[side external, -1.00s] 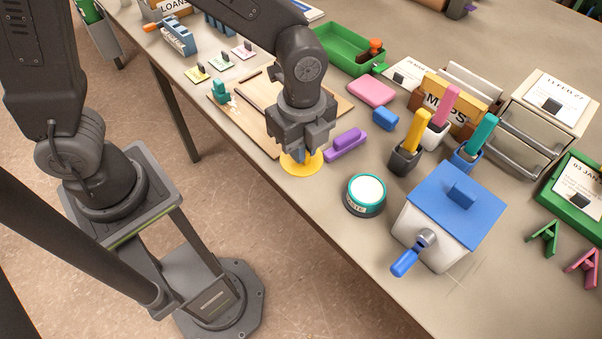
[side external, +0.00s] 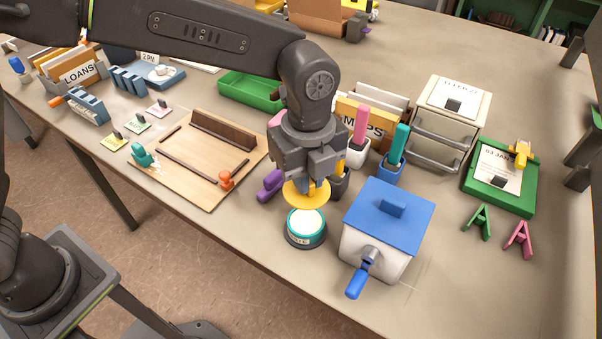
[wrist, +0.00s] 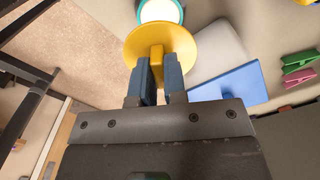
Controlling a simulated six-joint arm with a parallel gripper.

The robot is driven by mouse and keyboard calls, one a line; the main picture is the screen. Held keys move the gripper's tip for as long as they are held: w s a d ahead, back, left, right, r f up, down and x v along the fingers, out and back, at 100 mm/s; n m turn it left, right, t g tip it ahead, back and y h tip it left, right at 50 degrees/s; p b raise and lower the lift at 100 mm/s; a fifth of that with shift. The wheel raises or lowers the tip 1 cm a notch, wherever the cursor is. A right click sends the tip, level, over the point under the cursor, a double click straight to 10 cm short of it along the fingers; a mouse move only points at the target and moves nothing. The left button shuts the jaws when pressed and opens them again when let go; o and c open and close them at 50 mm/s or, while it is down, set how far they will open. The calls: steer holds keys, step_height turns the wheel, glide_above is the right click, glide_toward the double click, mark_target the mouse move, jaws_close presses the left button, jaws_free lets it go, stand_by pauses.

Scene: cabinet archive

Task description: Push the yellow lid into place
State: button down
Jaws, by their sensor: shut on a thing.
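My gripper (side external: 308,186) is shut on the knob of the yellow lid (side external: 295,197), a round disc held roughly level. In the side view the lid is just above and behind the round pot (side external: 305,238), which has a dark body, a teal rim and a pale top. A gap seems to show between lid and pot. In the wrist view the gripper fingers (wrist: 158,75) pinch the knob, the yellow lid (wrist: 178,40) spreads around it, and the pot (wrist: 160,10) shows partly beyond the lid's edge.
A white box with a blue top (side external: 410,215) and a crank stands close right of the pot. A purple block (side external: 270,185) and pen cups (side external: 390,170) are close behind. A wooden board (side external: 190,185) lies left. The table's front edge is near the pot.

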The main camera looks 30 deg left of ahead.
steer(key=shift+f, duration=0.15)
steer(key=shift+f, duration=2.7)
steer(key=shift+f, duration=1.1)
steer(key=c, duration=1.1)
jaws_free()
steer(key=shift+r, duration=0.15)
steer(key=shift+r, duration=2.45)
